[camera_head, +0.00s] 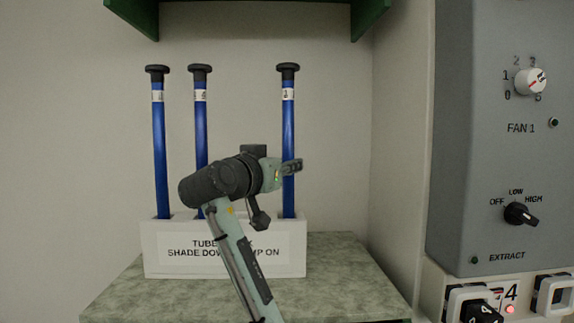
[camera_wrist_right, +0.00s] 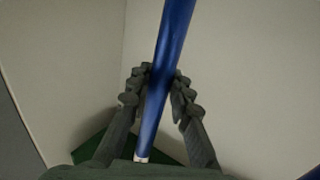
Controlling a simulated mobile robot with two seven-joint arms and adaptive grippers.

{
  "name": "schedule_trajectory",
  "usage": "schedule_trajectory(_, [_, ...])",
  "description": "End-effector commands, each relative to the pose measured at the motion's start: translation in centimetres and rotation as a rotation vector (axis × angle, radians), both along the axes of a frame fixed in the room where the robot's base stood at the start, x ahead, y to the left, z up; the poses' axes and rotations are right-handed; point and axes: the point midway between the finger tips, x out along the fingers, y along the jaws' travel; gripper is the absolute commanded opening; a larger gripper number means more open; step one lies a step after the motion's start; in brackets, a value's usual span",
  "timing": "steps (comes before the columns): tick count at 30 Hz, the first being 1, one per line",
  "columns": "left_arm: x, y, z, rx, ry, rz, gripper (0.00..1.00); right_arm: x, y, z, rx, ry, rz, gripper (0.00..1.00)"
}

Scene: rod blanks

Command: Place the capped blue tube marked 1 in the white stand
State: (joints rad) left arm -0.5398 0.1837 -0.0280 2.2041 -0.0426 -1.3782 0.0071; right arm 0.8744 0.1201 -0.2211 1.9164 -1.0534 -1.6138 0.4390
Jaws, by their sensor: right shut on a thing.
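The white stand (camera_head: 160,262) is on a mottled green-grey surface, with a printed label on its front. Three blue tubes with black caps stand upright at it: a left tube (camera_head: 159,150), a middle tube (camera_head: 201,130) and a right tube (camera_head: 288,130). Each has a white band under its cap; the marks are too small to read surely. My right gripper (camera_head: 291,167) is shut on the right tube at mid-height. That tube's lower end goes behind the stand's front rim, so its depth is hidden. The wrist view shows the held tube (camera_wrist_right: 170,50) between the fingers (camera_wrist_right: 160,85).
A green shelf (camera_head: 370,12) overhangs at the top. A grey control panel (camera_head: 465,150) with knobs and switches stands at the right. The counter (camera_head: 340,275) right of the stand is clear. My right arm covers part of the stand and the middle tube.

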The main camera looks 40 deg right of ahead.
Motion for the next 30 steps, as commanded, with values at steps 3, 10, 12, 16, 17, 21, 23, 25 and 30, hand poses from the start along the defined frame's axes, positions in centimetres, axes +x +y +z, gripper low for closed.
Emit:
schedule_trajectory(3, [-0.1, 0.0, -0.3, 0.001, 0.007, 0.001, 0.00, 0.0, 0.0, 0.1, 0.000, -0.001, 0.001, 0.00])
schedule_trajectory(10, [-0.2, 0.0, -0.1, 0.003, 0.009, 0.002, 0.00, 0.0, 0.1, -0.3, 0.000, 0.000, 0.001, 0.21])
schedule_trajectory(12, [-0.1, 0.0, 0.3, 0.002, 0.002, 0.001, 0.00, 0.0, 0.1, -0.2, 0.000, 0.000, 0.000, 0.29])
schedule_trajectory(16, [0.1, -0.1, 0.6, 0.001, -0.007, -0.001, 0.00, 0.0, 0.0, -0.2, 0.000, 0.000, 0.000, 0.40])
schedule_trajectory(17, [0.1, -0.1, 0.6, 0.001, -0.007, -0.001, 0.00, 0.0, 0.0, -0.2, 0.000, 0.000, 0.000, 0.40])
schedule_trajectory(21, [0.1, 0.0, 0.6, 0.002, -0.006, 0.000, 0.00, 0.0, 0.0, -0.2, 0.000, 0.000, 0.000, 0.40])
schedule_trajectory(23, [0.1, 0.0, 0.6, 0.003, -0.005, -0.001, 0.00, 0.0, 0.0, -0.2, 0.000, 0.000, 0.000, 0.40])
schedule_trajectory(25, [0.1, 0.0, 0.7, 0.003, -0.005, -0.001, 0.00, 0.0, 0.0, 0.0, 0.000, -0.001, 0.000, 0.40])
schedule_trajectory(30, [-0.1, 0.2, -0.7, 0.005, 0.013, 0.002, 0.00, -0.9, 1.8, 0.0, 0.001, -0.003, 0.005, 0.40])
